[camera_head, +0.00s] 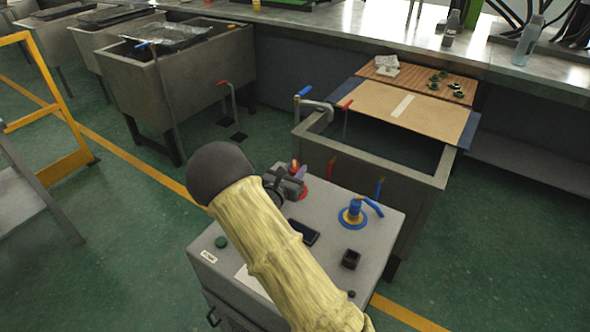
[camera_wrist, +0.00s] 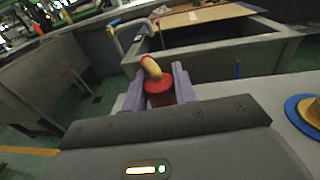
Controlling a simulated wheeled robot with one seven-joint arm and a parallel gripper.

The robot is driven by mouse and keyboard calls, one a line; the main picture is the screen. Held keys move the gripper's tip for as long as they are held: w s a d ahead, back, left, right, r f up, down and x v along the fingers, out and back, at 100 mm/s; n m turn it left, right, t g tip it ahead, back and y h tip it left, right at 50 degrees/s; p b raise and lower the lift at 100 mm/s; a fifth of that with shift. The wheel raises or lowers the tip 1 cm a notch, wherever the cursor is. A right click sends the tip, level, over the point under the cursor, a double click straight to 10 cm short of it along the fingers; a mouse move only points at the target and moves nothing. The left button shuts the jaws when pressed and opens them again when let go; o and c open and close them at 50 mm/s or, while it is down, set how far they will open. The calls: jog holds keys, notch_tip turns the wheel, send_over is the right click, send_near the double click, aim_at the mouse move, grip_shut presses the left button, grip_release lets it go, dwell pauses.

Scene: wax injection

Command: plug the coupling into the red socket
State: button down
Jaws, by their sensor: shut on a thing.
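My gripper (camera_head: 299,173) is at the back left of the grey machine top, with its purple fingers on either side of a red coupling (camera_wrist: 160,92). In the wrist view my gripper (camera_wrist: 158,88) is shut on this coupling, which has a bent yellow-orange piece on top and stands roughly upright. In the head view the coupling (camera_head: 294,167) shows as a small red tip by the fingers. The red ring of the red socket (camera_head: 304,190) shows just below the gripper, partly covered by it. The coupling's lower end is hidden, so I cannot tell whether it is in the socket.
A black phone-like object (camera_head: 303,232) and a black square cup (camera_head: 350,259) lie nearer. Behind is a grey sink (camera_head: 430,165) with a board (camera_head: 415,108) across it.

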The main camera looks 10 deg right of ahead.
jog(key=shift+f+b, duration=0.7)
jog(key=shift+f, duration=0.45)
jog(key=c, duration=1)
grip_release()
jog(key=shift+c, duration=0.2)
jog(key=v, duration=1.7)
jog(key=shift+s+a+r+p, duration=0.1)
jog(key=shift+s+p, duration=0.1)
jog(key=shift+p, duration=0.15)
